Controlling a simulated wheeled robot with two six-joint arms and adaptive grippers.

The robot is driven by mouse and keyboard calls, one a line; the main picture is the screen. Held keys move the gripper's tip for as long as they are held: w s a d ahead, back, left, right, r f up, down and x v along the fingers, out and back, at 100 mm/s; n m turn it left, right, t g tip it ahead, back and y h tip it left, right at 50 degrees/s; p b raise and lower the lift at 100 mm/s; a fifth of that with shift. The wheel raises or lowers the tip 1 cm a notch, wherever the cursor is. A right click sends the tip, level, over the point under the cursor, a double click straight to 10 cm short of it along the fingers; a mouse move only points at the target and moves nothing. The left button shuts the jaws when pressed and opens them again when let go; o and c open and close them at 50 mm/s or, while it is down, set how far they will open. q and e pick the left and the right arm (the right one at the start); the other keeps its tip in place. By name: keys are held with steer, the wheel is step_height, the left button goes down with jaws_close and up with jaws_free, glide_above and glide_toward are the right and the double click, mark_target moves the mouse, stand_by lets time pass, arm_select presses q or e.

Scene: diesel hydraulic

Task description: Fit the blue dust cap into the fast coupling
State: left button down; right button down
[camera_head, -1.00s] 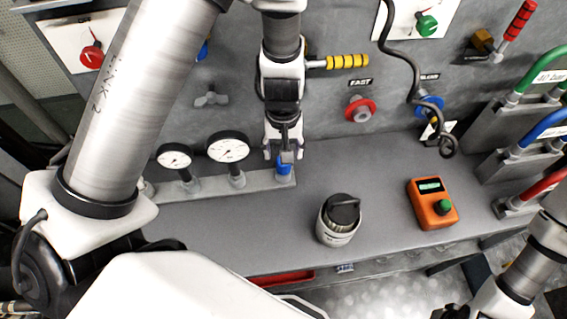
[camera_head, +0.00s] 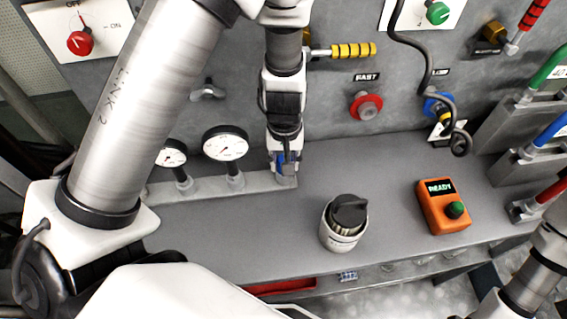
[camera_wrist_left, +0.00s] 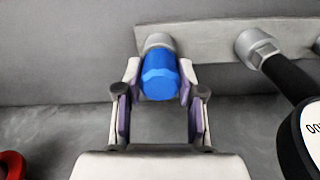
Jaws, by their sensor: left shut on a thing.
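The blue dust cap (camera_wrist_left: 160,76) sits at a grey metal fitting on the manifold bar, between the fingers of my left gripper (camera_wrist_left: 160,98). The head view shows the cap (camera_head: 280,160) partly hidden by the fingers. My left gripper (camera_head: 284,166) points down at the bar's right end and is shut on the cap. The fast coupling (camera_head: 366,107) is a red ring with a grey centre on the wall panel under the FAST label, right of my left gripper. My right arm shows at the lower right of the head view, but its gripper is out of view.
Two white gauges (camera_head: 226,143) stand on the bar (camera_head: 214,184) left of my gripper. A grey canister with a black top (camera_head: 343,224) and an orange box reading READY (camera_head: 444,206) stand on the bench. A black cable (camera_head: 427,75) hangs near the blue coupling (camera_head: 437,104).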

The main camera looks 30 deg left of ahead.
arm_select(q)
steer(key=shift+r+p, duration=1.6)
steer(key=shift+r, duration=0.25)
step_height(320, 180, up, 4)
steer(key=p, duration=0.4)
steer(key=shift+s+f, duration=0.1)
stand_by(0.8)
